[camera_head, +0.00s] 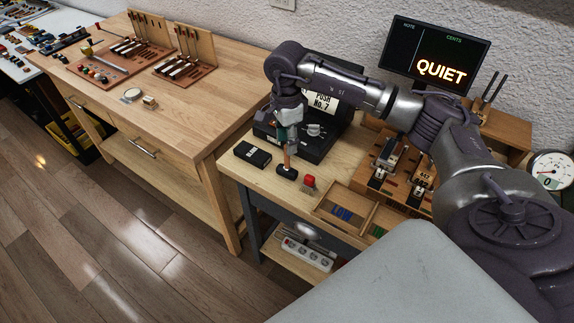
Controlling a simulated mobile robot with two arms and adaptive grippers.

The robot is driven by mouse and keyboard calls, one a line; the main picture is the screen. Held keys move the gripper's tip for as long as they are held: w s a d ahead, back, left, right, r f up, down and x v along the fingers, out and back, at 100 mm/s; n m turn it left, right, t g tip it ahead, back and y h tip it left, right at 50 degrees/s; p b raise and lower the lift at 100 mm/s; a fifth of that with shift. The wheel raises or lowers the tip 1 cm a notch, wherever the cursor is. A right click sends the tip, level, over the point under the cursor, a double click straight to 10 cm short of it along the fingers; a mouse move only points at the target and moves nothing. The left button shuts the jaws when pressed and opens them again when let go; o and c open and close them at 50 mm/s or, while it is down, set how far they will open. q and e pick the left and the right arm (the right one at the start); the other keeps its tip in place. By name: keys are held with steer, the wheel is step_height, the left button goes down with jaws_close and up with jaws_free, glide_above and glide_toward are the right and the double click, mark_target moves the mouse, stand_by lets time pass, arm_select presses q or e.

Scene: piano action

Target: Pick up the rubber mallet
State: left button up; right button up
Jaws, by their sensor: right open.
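The rubber mallet (286,171) is on the front left part of the small light-wood bench. Its dark head rests on the bench top and its reddish-brown handle points up. My right gripper (287,146) points down from above, right at the upper part of the handle. The jaws are open, and the fingers hide the handle's top. I cannot tell whether they touch it. My left gripper is not in view.
A black box (253,154) lies left of the mallet and a red-topped block (309,182) lies right of it. A black device with a knob (314,130) stands just behind. A divided wooden tray (324,214) sits at the bench's front. A larger workbench (190,110) stands left.

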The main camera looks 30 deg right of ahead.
mark_target(287, 169)
step_height(287, 169, down, 3)
steer(key=shift+r, duration=0.2)
steer(key=shift+f+p, duration=0.3)
steer(key=shift+p, duration=0.2)
step_height(287, 169, down, 4)
steer(key=shift+s+r+p, duration=0.1)
steer(key=shift+r+p, duration=0.05)
steer(key=shift+p, duration=0.65)
steer(key=shift+f, duration=0.5)
jaws_close()
